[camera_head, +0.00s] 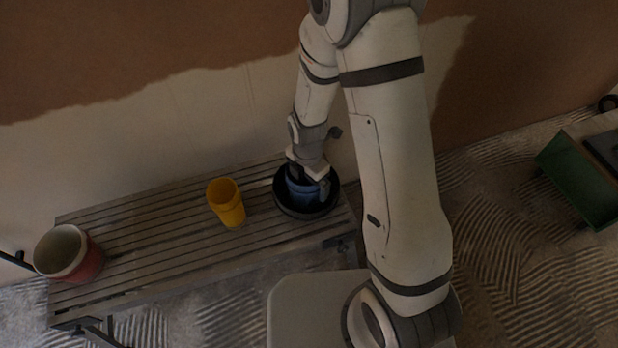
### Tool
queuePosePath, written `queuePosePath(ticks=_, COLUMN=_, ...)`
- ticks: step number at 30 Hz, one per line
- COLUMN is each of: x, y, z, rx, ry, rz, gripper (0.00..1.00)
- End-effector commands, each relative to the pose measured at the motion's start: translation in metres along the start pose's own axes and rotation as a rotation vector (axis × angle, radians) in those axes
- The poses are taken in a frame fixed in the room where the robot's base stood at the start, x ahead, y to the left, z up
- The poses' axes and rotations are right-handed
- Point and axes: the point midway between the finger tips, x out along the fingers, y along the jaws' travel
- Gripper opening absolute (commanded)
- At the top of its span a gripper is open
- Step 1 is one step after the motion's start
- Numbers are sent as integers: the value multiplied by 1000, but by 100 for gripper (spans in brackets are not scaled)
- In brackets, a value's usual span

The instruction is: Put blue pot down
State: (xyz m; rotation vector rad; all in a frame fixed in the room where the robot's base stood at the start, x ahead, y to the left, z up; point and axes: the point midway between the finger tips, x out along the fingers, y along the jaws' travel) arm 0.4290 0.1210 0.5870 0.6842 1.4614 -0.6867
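A blue pot (301,192) is inside a dark round bowl (286,207) at the right end of a grey slatted bench (150,240). My gripper (310,186) is directly over the blue pot, with its fingers down at the pot's rim. The fingers partly hide the pot. I cannot tell whether they are closed on its wall or apart from it, nor whether the pot's base touches the bowl's bottom.
A yellow cup-like pot (229,205) stands left of the bowl, and a red pot with a pale rim (85,264) stands at the bench's left end. Bare slats lie between them. A green tray (580,185) is at far right. A wall rises behind the bench.

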Motion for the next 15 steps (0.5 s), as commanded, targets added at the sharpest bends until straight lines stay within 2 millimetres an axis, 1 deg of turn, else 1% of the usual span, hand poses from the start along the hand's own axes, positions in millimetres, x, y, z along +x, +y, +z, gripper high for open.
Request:
queuePosePath(ticks=5, x=-1, y=0, z=0, rx=0, ry=0, rz=0, gripper=100)
queuePosePath(ticks=8, x=-6, y=0, z=0, rx=0, ry=0, rz=0, gripper=100)
queuePosePath(ticks=11, x=-19, y=0, z=0, rx=0, ry=-1, rz=2, gripper=100)
queuePosePath(ticks=15, x=-50, y=1, z=1, rx=1, ry=-2, rz=5, gripper=100)
